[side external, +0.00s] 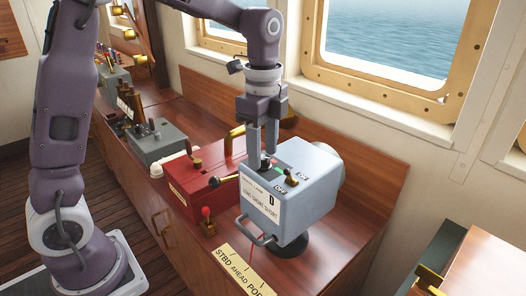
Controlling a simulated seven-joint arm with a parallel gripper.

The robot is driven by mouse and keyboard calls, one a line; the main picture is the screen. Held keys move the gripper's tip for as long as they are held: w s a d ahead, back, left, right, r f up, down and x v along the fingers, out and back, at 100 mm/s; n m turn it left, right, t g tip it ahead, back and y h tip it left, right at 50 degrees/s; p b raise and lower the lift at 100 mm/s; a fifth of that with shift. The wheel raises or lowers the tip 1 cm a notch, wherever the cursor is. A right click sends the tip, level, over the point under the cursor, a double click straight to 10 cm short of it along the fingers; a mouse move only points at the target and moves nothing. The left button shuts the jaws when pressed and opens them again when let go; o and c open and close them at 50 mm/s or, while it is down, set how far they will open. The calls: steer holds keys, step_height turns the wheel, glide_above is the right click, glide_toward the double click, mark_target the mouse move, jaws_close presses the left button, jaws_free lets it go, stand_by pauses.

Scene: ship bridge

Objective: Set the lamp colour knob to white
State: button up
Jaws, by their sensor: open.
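The signal lamp (293,225) is a pale blue-grey box on a round black base, with a label on its front face and a handle low on the front. My gripper (262,153) points straight down at the left part of the lamp's top, its fingertips close to a small dark part that may be the colour knob. The fingers hide most of this part, so its setting cannot be read. A green mark (279,171) shows just right of the fingers. My gripper is open; I cannot tell whether its fingers touch the knob or stand around it.
A brass toggle (291,178) with small labels stands on the lamp's top, right of my gripper. A red box (196,178) with levers is close at left. A red-knobbed lever (207,222) stands in front. The wooden console (348,208) is clear at right, below the window.

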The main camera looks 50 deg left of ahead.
steer(key=shift+f, duration=0.4)
steer(key=shift+c, duration=0.5)
jaws_close()
